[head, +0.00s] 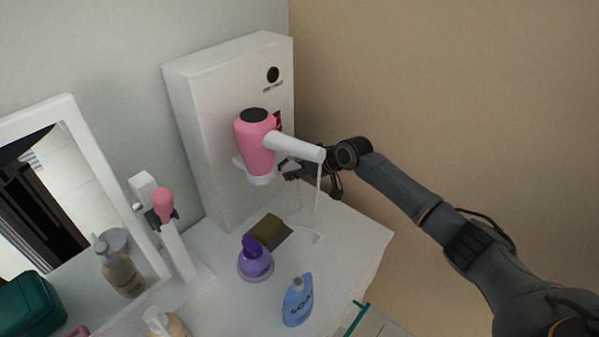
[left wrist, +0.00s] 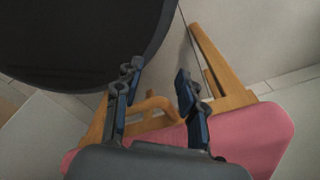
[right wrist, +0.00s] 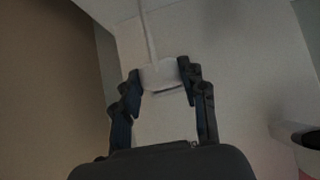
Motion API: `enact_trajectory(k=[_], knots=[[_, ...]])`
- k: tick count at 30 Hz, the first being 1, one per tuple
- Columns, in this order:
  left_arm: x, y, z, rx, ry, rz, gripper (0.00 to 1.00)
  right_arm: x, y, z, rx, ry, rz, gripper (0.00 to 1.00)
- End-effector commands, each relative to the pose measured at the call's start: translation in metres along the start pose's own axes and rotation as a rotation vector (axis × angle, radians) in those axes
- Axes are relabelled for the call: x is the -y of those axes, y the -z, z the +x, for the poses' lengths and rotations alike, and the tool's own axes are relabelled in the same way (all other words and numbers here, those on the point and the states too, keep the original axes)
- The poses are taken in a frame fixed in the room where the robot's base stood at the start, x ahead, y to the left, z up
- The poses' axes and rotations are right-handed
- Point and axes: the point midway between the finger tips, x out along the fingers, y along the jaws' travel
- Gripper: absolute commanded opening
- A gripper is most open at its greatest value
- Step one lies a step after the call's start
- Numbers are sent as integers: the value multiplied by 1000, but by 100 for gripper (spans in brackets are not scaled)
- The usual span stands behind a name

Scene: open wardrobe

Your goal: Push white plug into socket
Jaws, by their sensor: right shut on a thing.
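My right gripper (head: 288,171) is at the right side of the white wall box, just below the hair dryer's handle. In the right wrist view my right gripper (right wrist: 158,76) is shut on the white plug (right wrist: 160,73). The plug's white cable (right wrist: 147,32) runs away from it toward the top of the picture. A dark slit shows at the plug's edge. I cannot make out the socket, nor tell whether the plug touches it. My left gripper (left wrist: 156,74) is open and empty above a chair with a pink seat (left wrist: 250,142).
A pink hair dryer (head: 256,142) hangs on the white wall box (head: 205,120). On the white table (head: 355,235) stand a purple bottle (head: 256,262), a blue soap bottle (head: 297,300), a dark green item (head: 268,231) and a mirror (head: 70,215). The table's right side is clear.

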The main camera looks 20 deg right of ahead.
Motion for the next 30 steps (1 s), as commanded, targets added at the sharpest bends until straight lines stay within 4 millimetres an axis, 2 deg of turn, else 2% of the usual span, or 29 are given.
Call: enact_trajectory(k=[11, 12, 16, 26, 30], knots=[[0, -1, 6, 0, 0, 0, 40, 0, 7, 8, -2, 0, -1, 10], [0, -1, 6, 0, 0, 0, 40, 0, 7, 8, -1, 0, -1, 44], [0, -1, 6, 0, 0, 0, 40, 0, 7, 7, -1, 0, -1, 69], [2, -2, 6, 2, 3, 0, 40, 0, 7, 6, 0, 0, -1, 69], [2, -2, 6, 1, 2, 0, 40, 0, 6, -6, -1, 0, -2, 69]])
